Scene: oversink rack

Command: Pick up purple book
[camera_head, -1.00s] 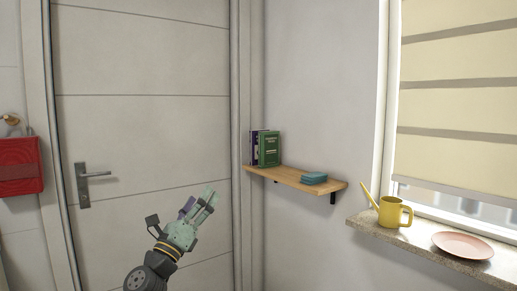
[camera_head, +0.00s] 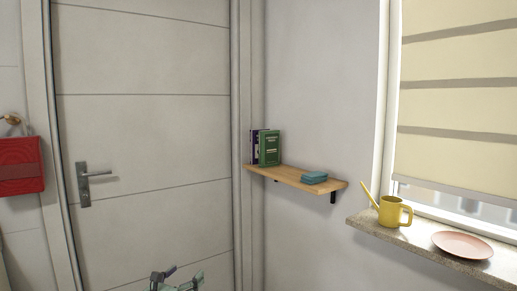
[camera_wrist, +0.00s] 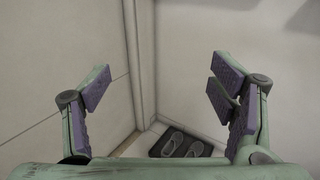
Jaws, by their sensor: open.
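The purple book (camera_head: 254,147) stands upright at the left end of the small wooden wall shelf (camera_head: 290,176) in the head view. A green book (camera_head: 269,148) stands against its right side and hides most of it. My gripper (camera_head: 177,279) is at the bottom edge of the head view, well below and left of the shelf, and only its tips show. In the wrist view, my gripper (camera_wrist: 157,88) is open with its purple finger pads wide apart and nothing between them. The books are not in the wrist view.
Teal items (camera_head: 314,177) lie at the shelf's right end. A yellow watering can (camera_head: 391,212) and a pink plate (camera_head: 462,245) are on the window sill. A door (camera_head: 145,130) with a handle is at left. In the wrist view, slippers on a dark mat (camera_wrist: 180,144) are on the floor.

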